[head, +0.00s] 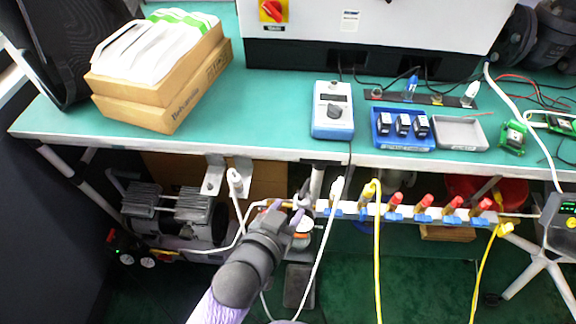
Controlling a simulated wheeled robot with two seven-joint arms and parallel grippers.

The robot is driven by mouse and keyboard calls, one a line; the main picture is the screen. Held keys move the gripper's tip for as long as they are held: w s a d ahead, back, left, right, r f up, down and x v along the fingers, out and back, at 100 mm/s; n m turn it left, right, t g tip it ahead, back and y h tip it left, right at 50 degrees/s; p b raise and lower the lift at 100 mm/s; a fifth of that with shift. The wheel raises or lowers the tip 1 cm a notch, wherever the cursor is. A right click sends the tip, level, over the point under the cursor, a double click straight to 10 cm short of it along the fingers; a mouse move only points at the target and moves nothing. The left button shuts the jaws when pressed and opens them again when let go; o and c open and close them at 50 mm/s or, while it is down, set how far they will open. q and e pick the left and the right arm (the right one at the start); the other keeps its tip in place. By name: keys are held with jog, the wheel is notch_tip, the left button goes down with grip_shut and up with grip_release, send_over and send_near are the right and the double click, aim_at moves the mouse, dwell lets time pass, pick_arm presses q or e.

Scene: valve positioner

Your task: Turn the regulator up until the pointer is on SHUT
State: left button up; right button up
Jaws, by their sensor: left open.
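My left gripper (296,212) reaches up from the bottom of the head view to just below the table's front edge. Its jaws are open at the left end of the air manifold (345,209). A small round fitting, which looks like the regulator (303,202), shows at the fingertips. I cannot tell whether the fingers touch it. Part of a round white and orange piece (303,228), perhaps a gauge, shows behind the gripper and is partly hidden. No pointer or SHUT mark can be made out. My right gripper is not in view.
The manifold carries several red and blue valves (424,205), with yellow and white hoses hanging down. The green-topped table (250,110) overhangs it. A compressor (175,215) stands below left. A blue meter (333,110), a blue tray (402,142) and cardboard boxes (165,108) are on top.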

aim_at(300, 197)
pick_arm(q)
jog(key=b+x, duration=0.2)
jog(key=x, duration=0.2)
jog(key=b+x, duration=0.2)
jog(key=x, duration=0.2)
jog(key=shift+s+d+f, duration=0.1)
jog(key=shift+d+f, duration=0.05)
jog(key=shift+f, duration=0.25)
jog(key=shift+w+d, duration=0.1)
jog(key=shift+w, duration=0.25)
jog(key=c, duration=0.7)
grip_shut()
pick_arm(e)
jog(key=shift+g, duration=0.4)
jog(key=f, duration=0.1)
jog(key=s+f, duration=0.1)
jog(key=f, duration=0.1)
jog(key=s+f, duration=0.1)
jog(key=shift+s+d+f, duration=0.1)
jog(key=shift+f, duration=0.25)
